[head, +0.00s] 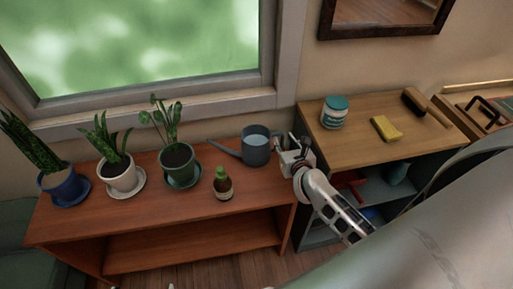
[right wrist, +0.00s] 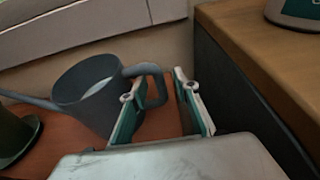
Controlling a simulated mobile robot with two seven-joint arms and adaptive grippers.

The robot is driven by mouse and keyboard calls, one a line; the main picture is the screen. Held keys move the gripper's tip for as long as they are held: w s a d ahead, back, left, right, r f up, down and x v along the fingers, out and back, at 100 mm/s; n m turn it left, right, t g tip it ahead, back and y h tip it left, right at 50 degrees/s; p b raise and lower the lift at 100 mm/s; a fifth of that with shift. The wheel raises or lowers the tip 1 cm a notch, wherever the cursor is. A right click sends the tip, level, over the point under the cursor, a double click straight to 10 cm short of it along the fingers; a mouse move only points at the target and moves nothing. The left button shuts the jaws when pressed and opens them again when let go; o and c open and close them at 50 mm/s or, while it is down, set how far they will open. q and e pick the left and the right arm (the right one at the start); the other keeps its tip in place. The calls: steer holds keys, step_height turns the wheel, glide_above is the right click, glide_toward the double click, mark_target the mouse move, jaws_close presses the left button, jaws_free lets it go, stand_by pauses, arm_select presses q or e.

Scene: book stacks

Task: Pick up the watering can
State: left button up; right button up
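The watering can (head: 256,149) is dark blue-grey and stands upright at the right end of the reddish-brown shelf, its spout pointing left. In the right wrist view the can (right wrist: 88,98) shows its open top, and its handle (right wrist: 158,74) points right, towards my gripper. My right gripper (head: 291,150) is at the can's right side, by the handle. In the right wrist view its two fingers (right wrist: 160,97) are apart, with the handle's outer part appearing between them; I cannot tell if they touch it. My left gripper is not in view.
A green-potted plant (head: 180,166) and a small bottle-like pot (head: 222,184) stand left of the can. White and blue pots are farther left. A wooden-topped cabinet (head: 365,143) stands close on the right, bearing a jar (head: 334,112), yellow sponge (head: 386,128) and brush (head: 415,100).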

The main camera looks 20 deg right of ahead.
steer(key=shift+x, duration=0.85)
steer(key=shift+c, duration=0.5)
jaws_close()
steer(key=shift+r, duration=0.15)
steer(key=shift+r, duration=0.2)
